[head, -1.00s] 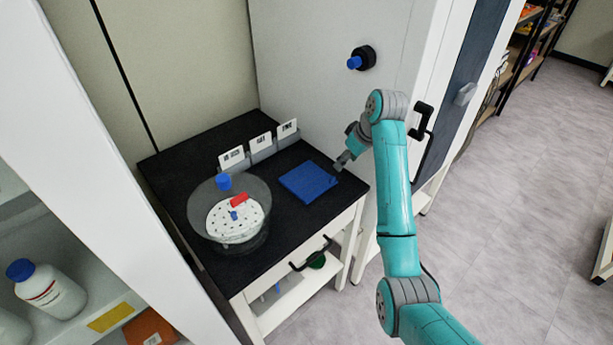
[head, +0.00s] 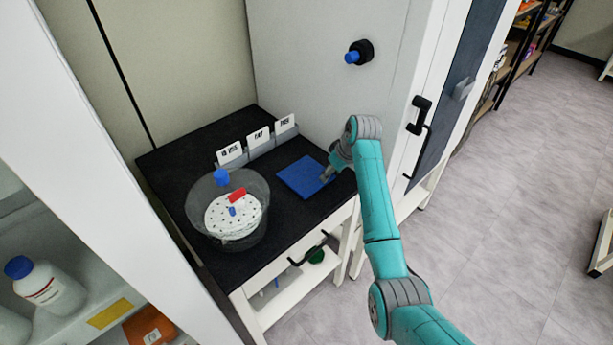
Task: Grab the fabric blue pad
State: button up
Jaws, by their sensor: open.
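The blue fabric pad (head: 303,178) lies flat on the black top of the small table (head: 290,222), to the right of a clear round vessel. My gripper (head: 325,177) is at the pad's right edge, angled down and to the left. It is open, with nothing visibly held. The fingertips are small in the picture, and I cannot tell whether they touch the pad.
The clear vessel (head: 253,195) holds a white perforated plate with a red and a blue piece. Card holders (head: 258,142) stand behind the pad. A tall white cabinet (head: 310,70) rises behind the table. A white shelf with bottles (head: 48,288) is at the left.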

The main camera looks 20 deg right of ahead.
grip_shut()
dwell(0.3)
